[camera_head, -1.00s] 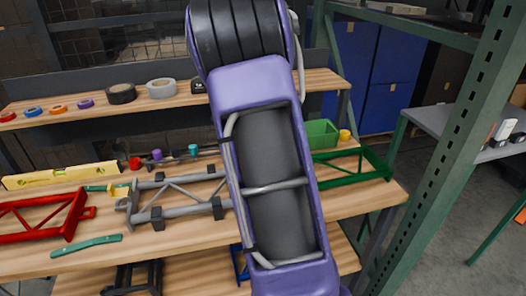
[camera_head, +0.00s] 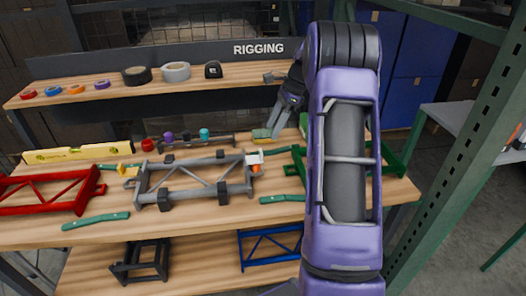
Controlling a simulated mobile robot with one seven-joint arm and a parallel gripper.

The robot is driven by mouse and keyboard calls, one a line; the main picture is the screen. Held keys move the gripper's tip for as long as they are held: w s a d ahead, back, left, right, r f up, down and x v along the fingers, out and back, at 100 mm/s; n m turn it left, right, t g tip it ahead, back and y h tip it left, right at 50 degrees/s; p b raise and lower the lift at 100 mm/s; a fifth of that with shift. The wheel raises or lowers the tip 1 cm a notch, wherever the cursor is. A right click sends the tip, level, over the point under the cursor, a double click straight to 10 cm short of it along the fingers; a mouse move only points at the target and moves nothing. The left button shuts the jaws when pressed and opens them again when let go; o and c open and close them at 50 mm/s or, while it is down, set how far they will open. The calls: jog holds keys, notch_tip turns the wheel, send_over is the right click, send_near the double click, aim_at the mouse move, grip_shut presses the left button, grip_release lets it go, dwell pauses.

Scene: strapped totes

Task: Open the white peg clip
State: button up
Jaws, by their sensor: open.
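A small white piece (camera_head: 254,158) with an orange-red part below it sits at the right end of the grey frame (camera_head: 190,178); it looks like the white peg clip, but it is too small to tell its state. My gripper (camera_head: 275,128) is above the bench, behind and to the right of the white piece. Its fingers point down and are apart from it. It is open and holds nothing that I can see.
A yellow-green item (camera_head: 261,136) lies close to my fingertips. A red frame (camera_head: 50,190) is at left, and a green frame (camera_head: 393,163) is partly hidden behind my arm. Tape rolls (camera_head: 176,71) stand on the upper shelf.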

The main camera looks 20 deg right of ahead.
aim_at(254, 156)
jog(key=x, duration=0.9)
jog(key=shift+a+f+b, duration=0.15)
jog(key=shift+f+b, duration=0.05)
jog(key=shift+b, duration=0.2)
grip_shut()
